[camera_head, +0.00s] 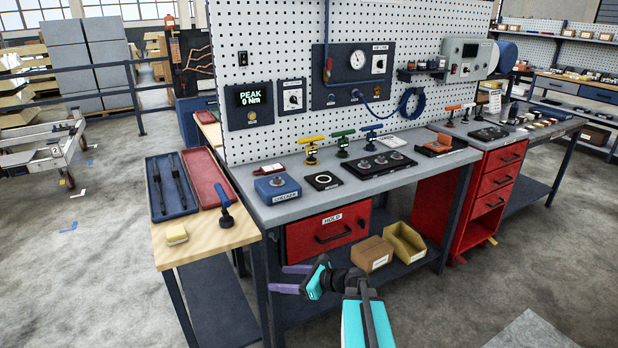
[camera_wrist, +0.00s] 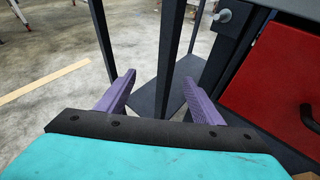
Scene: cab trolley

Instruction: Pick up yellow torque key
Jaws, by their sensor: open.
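The yellow torque key (camera_head: 311,150) stands upright near the back of the grey workbench (camera_head: 408,140), in front of the pegboard. It has a yellow T-shaped handle on a dark and yellow body. A green key (camera_head: 343,143) and a blue key (camera_head: 371,137) stand to its right in the same row. My gripper (camera_head: 285,279) is open and empty, low in front of the bench and well below the yellow key. In the wrist view its purple fingers (camera_wrist: 164,98) are apart, with bench legs and floor beyond them. The yellow key is not in the wrist view.
A blue checker box (camera_head: 277,189), a black pad with a ring (camera_head: 323,181) and a black tray (camera_head: 372,165) lie in front of the keys. A red HOLD drawer (camera_head: 329,231) is below. A wooden side table (camera_head: 205,241) holds blue and red trays. Open floor lies left.

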